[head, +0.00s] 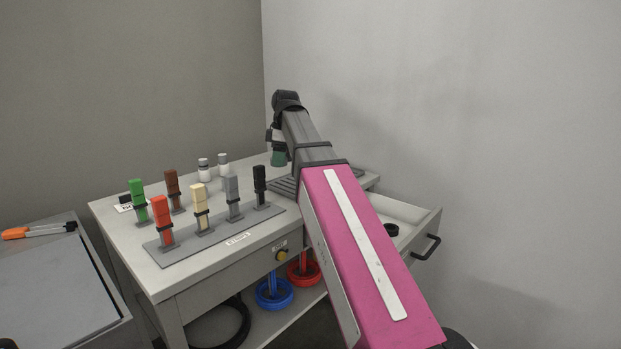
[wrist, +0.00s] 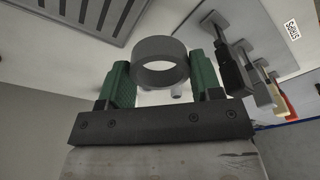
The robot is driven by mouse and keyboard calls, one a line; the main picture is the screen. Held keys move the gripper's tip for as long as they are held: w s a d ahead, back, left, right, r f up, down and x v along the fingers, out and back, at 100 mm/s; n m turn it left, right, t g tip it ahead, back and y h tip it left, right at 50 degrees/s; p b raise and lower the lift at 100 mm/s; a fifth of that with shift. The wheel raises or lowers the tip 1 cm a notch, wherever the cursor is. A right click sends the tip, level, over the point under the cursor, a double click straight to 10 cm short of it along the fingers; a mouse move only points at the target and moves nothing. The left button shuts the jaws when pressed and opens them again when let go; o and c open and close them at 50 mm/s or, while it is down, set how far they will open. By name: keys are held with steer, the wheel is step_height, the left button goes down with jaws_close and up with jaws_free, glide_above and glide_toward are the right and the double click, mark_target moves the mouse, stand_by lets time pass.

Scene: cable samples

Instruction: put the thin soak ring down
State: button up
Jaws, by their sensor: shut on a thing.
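A grey ring (wrist: 160,78), which I take for the thin soak ring, sits between the green fingertips of my gripper (wrist: 162,72). Both fingers close on its sides, and its round opening shows towards the wrist camera. In the head view my gripper (head: 278,157) hangs over the far part of the grey table (head: 160,272), pointing down, and the ring cannot be made out there. A dark slotted plate (head: 284,186) lies on the table, partly hidden by my arm. The slotted plate also shows in the wrist view (wrist: 92,12), at the upper left.
Several coloured cable samples (head: 200,210) stand upright left of my arm. Two white-and-grey bottles (head: 204,169) stand behind them. An open drawer (head: 420,219) at the right holds a small black ring (head: 391,230). Blue (head: 274,294) and red (head: 304,272) rings sit below on the shelf.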

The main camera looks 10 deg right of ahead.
steer(key=w+d+f, duration=0.1)
steer(key=d+f, duration=0.1)
steer(key=d, duration=0.1)
steer(key=w+d+f, duration=0.2)
steer(key=d, duration=0.1)
steer(key=w+d+f, duration=0.2)
steer(key=d, duration=0.1)
steer(key=shift+d+f, duration=0.15)
steer(key=shift+s+f, duration=0.1)
steer(key=shift+f, duration=1.9)
steer(key=shift+f, duration=0.1)
steer(key=o, duration=0.9)
step_height(320, 180, up, 12)
steer(key=d, duration=0.1)
steer(key=shift+s+d, duration=0.15)
steer(key=shift+d, duration=0.25)
